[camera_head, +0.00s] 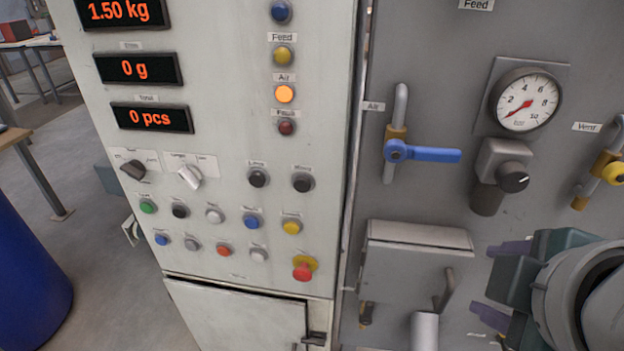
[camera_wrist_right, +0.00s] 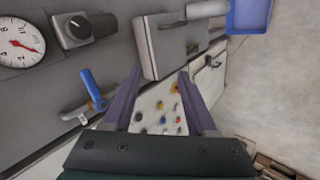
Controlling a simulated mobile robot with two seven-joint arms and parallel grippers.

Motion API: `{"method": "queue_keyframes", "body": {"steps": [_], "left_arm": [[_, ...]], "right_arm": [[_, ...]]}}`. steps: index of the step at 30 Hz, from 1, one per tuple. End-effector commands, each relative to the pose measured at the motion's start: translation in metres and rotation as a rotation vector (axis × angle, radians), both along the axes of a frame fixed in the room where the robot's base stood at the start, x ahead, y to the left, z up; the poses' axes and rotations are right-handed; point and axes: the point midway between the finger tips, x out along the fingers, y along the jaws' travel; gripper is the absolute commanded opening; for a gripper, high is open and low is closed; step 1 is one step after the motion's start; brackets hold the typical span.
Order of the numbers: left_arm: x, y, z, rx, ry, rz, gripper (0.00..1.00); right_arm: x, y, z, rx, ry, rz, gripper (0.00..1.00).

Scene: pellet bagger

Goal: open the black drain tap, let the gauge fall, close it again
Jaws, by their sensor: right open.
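The round pressure gauge (camera_head: 524,102) is at the upper right of the grey panel; its red needle points low, below the 2. The wrist view shows the gauge (camera_wrist_right: 22,42) at its left edge. I cannot make out the black drain tap for certain. A small brass fitting (camera_head: 366,313) shows low on the panel, partly cut off behind the grey box's lower edge. My right gripper (camera_head: 483,281) is open and empty, in front of the panel to the right of the box. Its two purple fingers (camera_wrist_right: 160,76) stand apart in the wrist view. My left gripper is not in view.
A blue air lever (camera_head: 428,155) lies crosswise on its pipe. A yellow vent valve (camera_head: 606,170) is at the right edge. A black regulator knob (camera_head: 512,178) sits below the gauge. The grey box (camera_head: 410,277) juts out with a handle. A button cabinet (camera_head: 230,130) stands left.

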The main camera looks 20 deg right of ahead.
Motion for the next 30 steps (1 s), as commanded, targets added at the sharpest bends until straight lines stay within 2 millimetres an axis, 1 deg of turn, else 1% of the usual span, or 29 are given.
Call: {"method": "queue_keyframes", "body": {"steps": [1,3,5,9,14,18,23,24,29,30], "left_arm": [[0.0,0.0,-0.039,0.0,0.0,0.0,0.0],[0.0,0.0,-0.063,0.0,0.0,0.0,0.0],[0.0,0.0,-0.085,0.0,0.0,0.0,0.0],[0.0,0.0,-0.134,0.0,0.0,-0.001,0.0],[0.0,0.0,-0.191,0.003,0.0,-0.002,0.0],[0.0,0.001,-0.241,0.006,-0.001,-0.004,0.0],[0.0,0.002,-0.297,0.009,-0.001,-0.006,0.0],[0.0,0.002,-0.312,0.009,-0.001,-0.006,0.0],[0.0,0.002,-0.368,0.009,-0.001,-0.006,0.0],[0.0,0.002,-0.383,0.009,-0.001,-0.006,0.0]], "right_arm": [[0.004,-0.003,-0.036,-0.049,0.001,0.029,0.57],[0.01,-0.007,-0.057,-0.124,0.001,0.071,0.57],[0.015,-0.01,-0.074,-0.188,0.003,0.108,0.57],[0.026,-0.016,-0.113,-0.343,0.017,0.192,0.57],[0.038,-0.019,-0.157,-0.523,0.039,0.287,0.57],[0.049,-0.02,-0.194,-0.686,0.069,0.368,0.57],[0.061,-0.018,-0.236,-0.875,0.112,0.459,0.57],[0.063,-0.017,-0.247,-0.923,0.124,0.482,0.57],[0.075,-0.011,-0.289,-1.117,0.179,0.569,0.57],[0.078,-0.008,-0.299,-1.165,0.193,0.591,0.57]]}}
